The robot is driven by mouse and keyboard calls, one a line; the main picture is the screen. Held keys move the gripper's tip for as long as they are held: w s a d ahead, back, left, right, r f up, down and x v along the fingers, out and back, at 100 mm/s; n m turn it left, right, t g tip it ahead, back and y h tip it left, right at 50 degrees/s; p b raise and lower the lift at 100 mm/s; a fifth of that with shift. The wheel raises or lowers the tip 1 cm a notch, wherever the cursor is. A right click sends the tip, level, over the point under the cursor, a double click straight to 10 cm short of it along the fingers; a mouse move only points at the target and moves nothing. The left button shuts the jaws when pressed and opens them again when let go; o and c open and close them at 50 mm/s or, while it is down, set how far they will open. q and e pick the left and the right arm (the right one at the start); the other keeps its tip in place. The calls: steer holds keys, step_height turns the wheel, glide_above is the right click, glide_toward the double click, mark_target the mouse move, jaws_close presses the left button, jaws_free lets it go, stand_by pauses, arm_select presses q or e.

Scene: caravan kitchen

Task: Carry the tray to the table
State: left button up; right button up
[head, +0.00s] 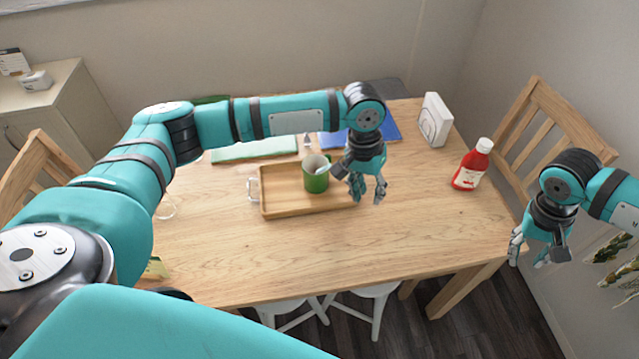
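The wooden tray (284,204) rests on the wooden table (230,260), near its middle. A green mug (316,184) stands upright on the tray, with something light-coloured at its top. My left gripper (368,195) hangs over the tray's right end, pointing down, with its fingers apart. It hides that end of the tray, and I cannot tell whether it touches the rim. My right gripper (528,250) is off the table's right edge, away from the tray, with its fingers apart and nothing between them.
A red ketchup bottle (471,168) and a white box (434,120) stand at the table's right. A blue flat item (392,131), a pale green cloth (255,150) and a clear glass (167,207) are also on it. Chairs (535,115) surround the table. The table's front is mostly clear.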

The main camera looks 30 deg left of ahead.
steer(key=w+v, duration=0.1)
steer(key=v, duration=1)
steer(key=shift+a, duration=0.4)
steer(key=shift+f, duration=0.15)
